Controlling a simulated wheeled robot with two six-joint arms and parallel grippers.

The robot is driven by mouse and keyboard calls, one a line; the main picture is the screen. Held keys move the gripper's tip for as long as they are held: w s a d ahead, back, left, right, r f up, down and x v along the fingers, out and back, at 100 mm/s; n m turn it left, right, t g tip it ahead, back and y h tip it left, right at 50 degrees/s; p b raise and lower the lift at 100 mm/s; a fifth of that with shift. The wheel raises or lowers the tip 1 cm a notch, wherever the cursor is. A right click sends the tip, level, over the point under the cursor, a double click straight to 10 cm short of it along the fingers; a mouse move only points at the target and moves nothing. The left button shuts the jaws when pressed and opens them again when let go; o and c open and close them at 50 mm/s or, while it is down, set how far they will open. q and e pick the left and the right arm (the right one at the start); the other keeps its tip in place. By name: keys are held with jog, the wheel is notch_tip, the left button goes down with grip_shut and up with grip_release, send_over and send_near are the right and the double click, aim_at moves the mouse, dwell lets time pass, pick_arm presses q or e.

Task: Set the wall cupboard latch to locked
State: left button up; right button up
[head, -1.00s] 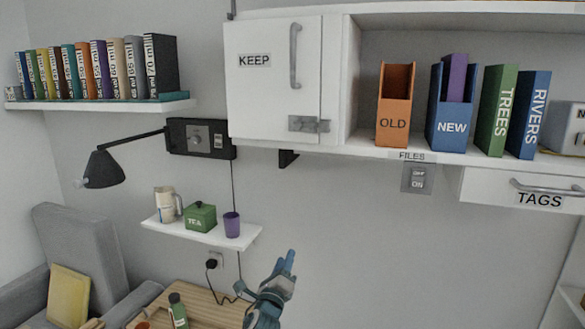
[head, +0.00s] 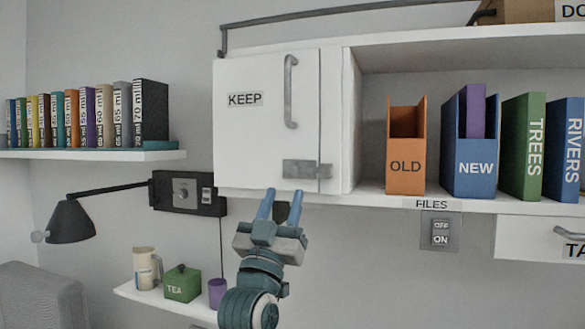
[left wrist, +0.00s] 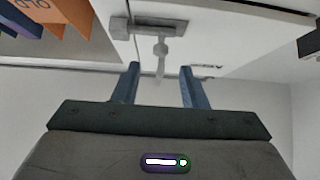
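The wall cupboard (head: 262,120) has a white door marked KEEP, which looks closed. Its grey latch (head: 306,169) sits at the door's lower right corner, across the seam to the frame. In the left wrist view the latch (left wrist: 160,27) is at the top, with a small grey lever (left wrist: 160,62) sticking out toward the space between my fingers. My left gripper (head: 281,203) is open and empty, its blue fingertips just below the cupboard's bottom edge, left of the latch in the head view. It also shows in the left wrist view (left wrist: 160,76). My right gripper is out of view.
An open shelf with an orange OLD file (head: 405,160) and a blue NEW file (head: 467,165) adjoins the cupboard. A dark wall box (head: 187,193), a lamp (head: 70,222) and a small shelf with a green TEA box (head: 182,286) are to the left. A switch plate (head: 440,232) is below the files.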

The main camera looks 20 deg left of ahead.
aim_at(291, 174)
pick_arm(q)
jog(key=p+x, duration=0.2)
jog(key=x, duration=0.5)
jog(key=shift+w+r+p, duration=0.2)
jog(key=shift+w+p, duration=0.15)
jog(key=shift+p, duration=0.05)
jog(key=shift+c, duration=0.5)
grip_shut()
